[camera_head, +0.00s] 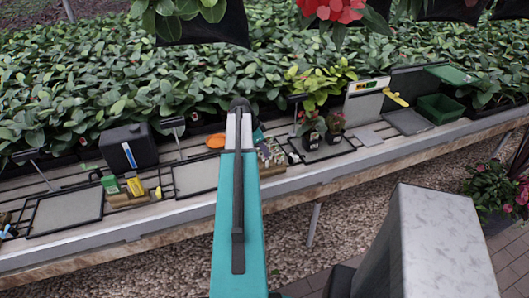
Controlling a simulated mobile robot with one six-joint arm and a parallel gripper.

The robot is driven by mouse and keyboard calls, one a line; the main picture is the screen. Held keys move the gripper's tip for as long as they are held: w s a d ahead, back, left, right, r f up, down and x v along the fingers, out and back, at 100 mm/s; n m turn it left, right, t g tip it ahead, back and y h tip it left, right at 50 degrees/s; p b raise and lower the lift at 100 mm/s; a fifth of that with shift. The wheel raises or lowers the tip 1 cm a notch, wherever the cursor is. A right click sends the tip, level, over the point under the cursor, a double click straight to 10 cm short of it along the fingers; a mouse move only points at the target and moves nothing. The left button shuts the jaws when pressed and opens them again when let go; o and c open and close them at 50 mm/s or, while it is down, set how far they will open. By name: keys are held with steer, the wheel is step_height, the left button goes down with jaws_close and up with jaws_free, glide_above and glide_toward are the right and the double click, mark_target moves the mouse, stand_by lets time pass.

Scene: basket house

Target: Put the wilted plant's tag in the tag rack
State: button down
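Two small dark pots with plants stand side by side on a dark-rimmed tray (345,149) right of my arm. The left plant (312,123) and the right plant (335,122) both show reddish spots. I cannot tell which is wilted, and no tag is clear on either. A wooden block with several small pieces (271,153), possibly the tag rack, sits just right of my arm, partly hidden by it. My teal arm reaches up the middle over the bench.
The slatted bench carries a black canister (128,147), green and yellow packets (123,185), an orange dish (216,141), a panel with a yellow tool (395,97) and a green bin (440,108). Framed trays (66,212) lie left. Hanging pots overhang the top. Dense foliage lies behind.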

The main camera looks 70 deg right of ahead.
steer(key=shift+f+b, duration=0.65)
steer(key=shift+f, duration=0.4)
steer(key=c, duration=1.9)
jaws_free()
steer(key=shift+r, duration=0.1)
steer(key=shift+b+v, duration=1.6)
steer(key=shift+v, duration=5.2)
steer(key=shift+s+a, duration=0.1)
